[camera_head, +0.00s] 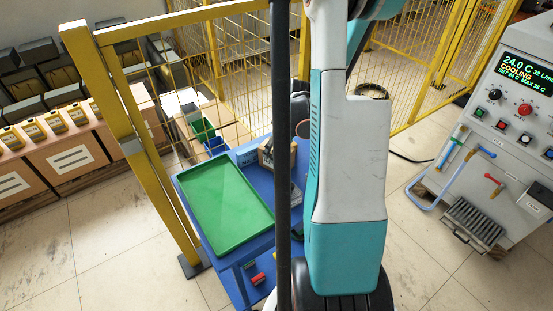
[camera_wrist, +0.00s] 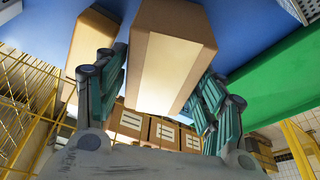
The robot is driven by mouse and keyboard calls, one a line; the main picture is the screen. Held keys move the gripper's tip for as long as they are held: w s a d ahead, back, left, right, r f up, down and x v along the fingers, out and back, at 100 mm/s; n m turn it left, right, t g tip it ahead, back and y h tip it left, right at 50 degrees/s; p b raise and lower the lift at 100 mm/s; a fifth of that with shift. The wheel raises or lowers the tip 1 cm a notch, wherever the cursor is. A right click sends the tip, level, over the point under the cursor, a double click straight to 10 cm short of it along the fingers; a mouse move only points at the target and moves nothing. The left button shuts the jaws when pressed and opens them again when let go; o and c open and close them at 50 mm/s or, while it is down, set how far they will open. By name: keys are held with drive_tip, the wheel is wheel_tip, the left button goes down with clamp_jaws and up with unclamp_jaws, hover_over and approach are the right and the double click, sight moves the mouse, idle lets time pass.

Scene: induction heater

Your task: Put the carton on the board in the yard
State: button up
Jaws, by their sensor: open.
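A brown carton (camera_wrist: 172,48) with a pale strip stands between the two fingers of my gripper (camera_wrist: 163,75) in the wrist view. The fingers are open on either side of it; I cannot tell whether they touch it. In the head view, a small part of a brown carton (camera_head: 265,152) shows at the far end of the blue table (camera_head: 236,267), and my arm hides most of my gripper. I cannot make out with certainty which thing is the board.
A green tray (camera_head: 226,208) covers the near part of the table; it also shows in the wrist view (camera_wrist: 275,80). Another carton (camera_wrist: 92,42) stands left of the gripper. A yellow mesh fence (camera_head: 155,160) borders the table. A control cabinet (camera_head: 510,130) stands at right.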

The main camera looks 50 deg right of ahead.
drive_tip(key=shift+b+x, duration=1.05)
drive_tip(key=shift+x, duration=1.3)
drive_tip(key=shift+w+a+f+b, duration=0.1)
drive_tip(key=shift+f+b, duration=0.1)
drive_tip(key=shift+b, duration=0.15)
drive_tip(key=c, duration=1.1)
drive_tip(key=shift+r, duration=0.15)
